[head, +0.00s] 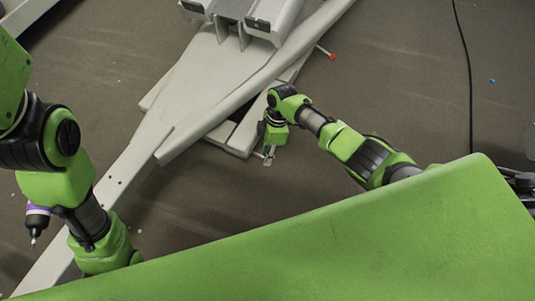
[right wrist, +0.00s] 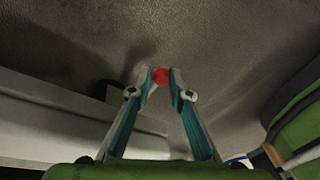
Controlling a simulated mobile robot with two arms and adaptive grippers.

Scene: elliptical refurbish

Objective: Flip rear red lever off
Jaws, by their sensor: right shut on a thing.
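My right gripper (head: 267,160) is at the near side of the grey elliptical machine (head: 205,90), low beside its frame. In the right wrist view its fingertips (right wrist: 161,80) are closed around a small round red lever knob (right wrist: 160,75). The lever's stem is hidden. In the head view my gripper covers that knob. Another red-tipped lever (head: 332,56) sticks out from the machine's far right side, away from my gripper. My left arm reaches down at the left, and its gripper is hidden behind my green body.
A black cable (head: 467,70) runs down the floor at the right. A small blue bit (head: 491,81) lies near it. A purple and black pointed item (head: 37,220) shows at the left beside my left arm. The brown floor right of the machine is mostly clear.

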